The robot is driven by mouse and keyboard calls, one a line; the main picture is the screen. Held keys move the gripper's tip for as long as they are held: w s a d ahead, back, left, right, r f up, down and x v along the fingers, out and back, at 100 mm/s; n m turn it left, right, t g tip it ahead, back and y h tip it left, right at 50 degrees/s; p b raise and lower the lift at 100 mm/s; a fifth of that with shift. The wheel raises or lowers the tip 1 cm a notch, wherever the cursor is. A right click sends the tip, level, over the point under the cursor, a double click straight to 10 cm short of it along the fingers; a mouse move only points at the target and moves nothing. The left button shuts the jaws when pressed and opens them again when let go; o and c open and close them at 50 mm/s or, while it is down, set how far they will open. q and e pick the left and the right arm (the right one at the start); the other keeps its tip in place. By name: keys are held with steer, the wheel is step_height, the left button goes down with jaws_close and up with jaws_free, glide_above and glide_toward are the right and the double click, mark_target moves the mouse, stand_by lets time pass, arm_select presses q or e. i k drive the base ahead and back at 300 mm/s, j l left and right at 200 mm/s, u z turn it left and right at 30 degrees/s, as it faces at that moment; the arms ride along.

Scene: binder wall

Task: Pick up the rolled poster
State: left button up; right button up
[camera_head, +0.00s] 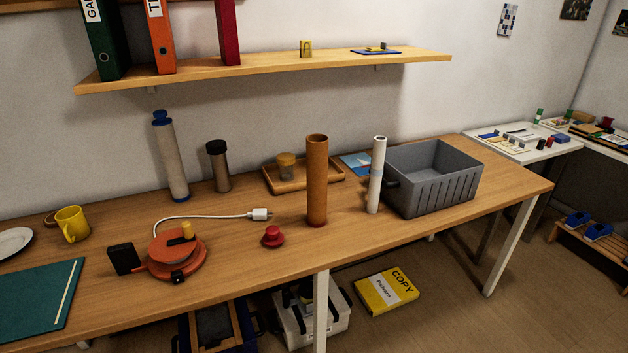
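The rolled poster (376,176) is a slim white roll with a pale blue band. It stands upright on the wooden table, just left of the grey crate (433,188). A wider brown cardboard tube (317,182) stands upright to its left, with a gap between them. The tube's top looks open. Neither of my grippers shows in the head view.
Behind the poster lie a blue card (357,163) and a wooden tray (334,176) with a jar. A red knob-like piece (272,237), a white plug (260,214) and an orange reel (177,254) are to the left. The table front before the poster is clear.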

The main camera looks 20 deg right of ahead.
mark_target(379, 143)
steer(key=i+l+z, duration=0.1)
steer(key=i+z, duration=0.75)
steer(key=k+j, duration=0.05)
